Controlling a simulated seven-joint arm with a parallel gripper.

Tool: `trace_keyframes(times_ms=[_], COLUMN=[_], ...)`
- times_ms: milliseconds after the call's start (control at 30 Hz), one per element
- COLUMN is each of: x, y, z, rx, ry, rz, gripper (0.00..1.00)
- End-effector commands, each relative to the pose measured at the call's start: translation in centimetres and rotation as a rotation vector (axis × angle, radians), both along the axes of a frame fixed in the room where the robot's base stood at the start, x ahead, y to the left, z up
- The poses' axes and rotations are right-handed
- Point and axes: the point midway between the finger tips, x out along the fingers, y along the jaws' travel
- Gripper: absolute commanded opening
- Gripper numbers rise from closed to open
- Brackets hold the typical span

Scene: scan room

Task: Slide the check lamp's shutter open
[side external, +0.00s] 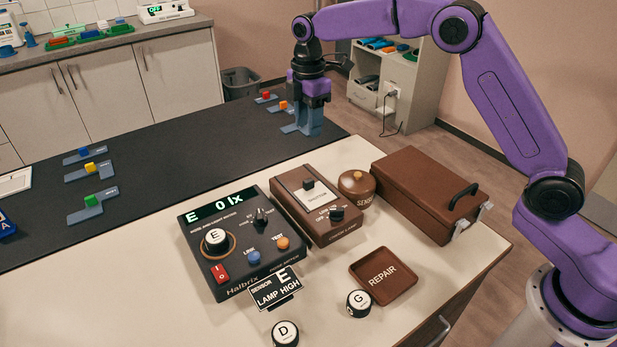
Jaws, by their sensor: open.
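The check lamp (329,227) is a brown box on the pale counter, right of the dark meter. A white plate lettered "SHUTTER" (312,202) is on its top, with a small dark shutter knob (308,184) at the plate's far end. A dark rotary knob (337,213) sits nearer the front. The lamp's opening is not clear from here. My gripper (304,131) is open, pointing down over the far right part of the black mat. It is well behind the lamp and apart from it. Its fingertips are hard to separate from the grey-blue fixture there.
The meter (233,265) reads "E 0 lx", with puck E (215,239) on it. A sign (273,289) reads "SENSOR E LAMP HIGH". Right of the lamp are a brown round sensor pot (357,186) and a lidded brown case (425,190). A REPAIR tray (383,276) and pucks D (285,333) and G (359,303) lie in front.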

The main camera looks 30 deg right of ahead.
Motion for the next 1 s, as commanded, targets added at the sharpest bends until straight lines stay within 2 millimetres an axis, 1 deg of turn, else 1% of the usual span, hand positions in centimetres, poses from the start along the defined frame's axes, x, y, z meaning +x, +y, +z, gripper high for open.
trace_keyframes(times_ms=[167,700,833,1000], x=[-0.1,-0.1,-0.2,-0.1], y=[-0.1,0.0,0.0,0.0], z=[-2.8,-12.8,-14.7,-16.1], rx=[-0.002,-0.001,-0.001,0.000], ry=[0.005,0.002,0.002,0.001], rz=[-0.001,-0.002,-0.002,-0.002], gripper=[0.45,0.45,0.45,0.45])
